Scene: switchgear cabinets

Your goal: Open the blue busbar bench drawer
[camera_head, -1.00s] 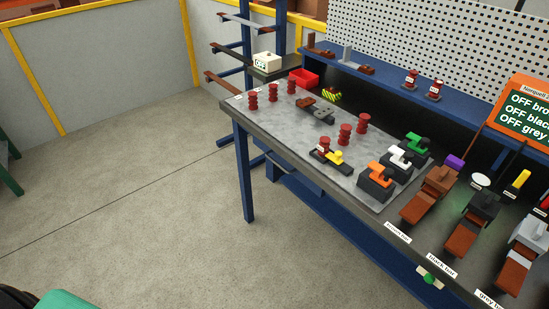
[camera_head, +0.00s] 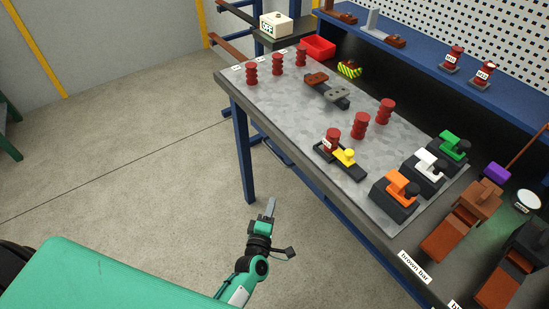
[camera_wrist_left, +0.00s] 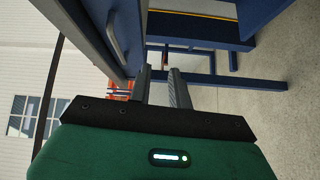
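The blue-framed busbar bench (camera_head: 247,160) runs from the upper left to the lower right in the head view. Its front edge hides most of what lies under the top. In the left wrist view, a blue panel (camera_wrist_left: 88,32) with a curved bar handle (camera_wrist_left: 115,34) is at the upper left; it looks like the drawer front, and I see no gap showing it open. My left gripper (camera_head: 270,207) is in front of the bench, below top height and apart from it. Its fingers (camera_wrist_left: 160,80) are spread and empty, with the handle beyond and left of them. My right gripper is in neither view.
Red insulators (camera_head: 360,125), coloured clamps (camera_head: 397,190) and brown bar parts (camera_head: 460,225) stand on the bench top. A bench leg (camera_head: 243,150) is just beyond my gripper. The floor (camera_head: 130,170) to the left is clear.

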